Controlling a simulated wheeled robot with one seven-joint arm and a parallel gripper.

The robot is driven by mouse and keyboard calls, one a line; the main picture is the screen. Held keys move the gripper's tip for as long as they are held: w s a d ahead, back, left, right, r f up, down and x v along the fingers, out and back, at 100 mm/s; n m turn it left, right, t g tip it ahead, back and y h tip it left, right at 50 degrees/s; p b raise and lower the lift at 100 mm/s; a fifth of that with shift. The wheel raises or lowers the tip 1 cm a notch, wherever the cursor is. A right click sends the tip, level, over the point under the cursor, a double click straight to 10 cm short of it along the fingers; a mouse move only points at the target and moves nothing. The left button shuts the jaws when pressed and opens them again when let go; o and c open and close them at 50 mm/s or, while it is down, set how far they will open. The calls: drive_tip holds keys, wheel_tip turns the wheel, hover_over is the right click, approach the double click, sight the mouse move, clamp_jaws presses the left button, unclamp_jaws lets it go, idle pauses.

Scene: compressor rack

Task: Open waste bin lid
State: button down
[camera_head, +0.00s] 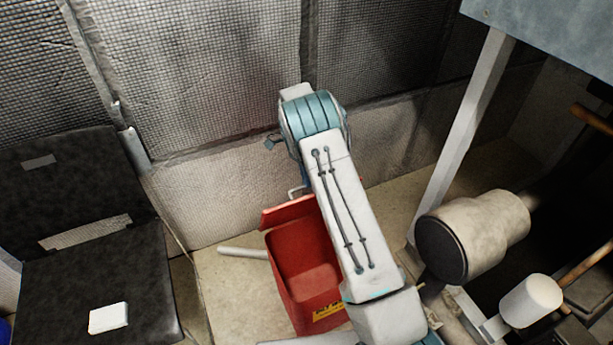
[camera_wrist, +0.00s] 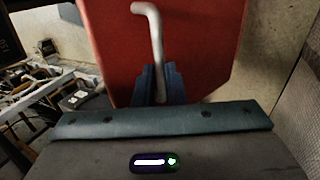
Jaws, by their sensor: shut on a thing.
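The red waste bin (camera_head: 283,275) stands on the floor, partly hidden behind my arm, with a yellow label low on its front. Its inside shows, and its red lid (camera_head: 285,213) is raised at the back edge. In the wrist view the lid (camera_wrist: 195,45) fills the upper middle. A pale bent handle (camera_wrist: 150,25) sticks out from the lid; its end also shows beside my arm in the head view (camera_head: 293,192). My gripper (camera_wrist: 158,88) has its blue fingers shut on the handle. In the head view the fingers are mostly hidden by my arm.
A padded wall (camera_head: 215,200) stands close behind the bin. A dark seat (camera_head: 95,270) with a white block (camera_head: 108,318) is at left. A pale pipe (camera_head: 243,252) lies beside the bin. A beige cylinder (camera_head: 490,230) and post (camera_head: 465,125) stand at right.

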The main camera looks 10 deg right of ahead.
drive_tip(key=shift+a+f, duration=0.1)
drive_tip(key=shift+f, duration=0.25)
idle(0.4)
drive_tip(key=c, duration=1.5)
unclamp_jaws()
drive_tip(key=shift+r, duration=0.1)
drive_tip(key=shift+w+r, duration=0.1)
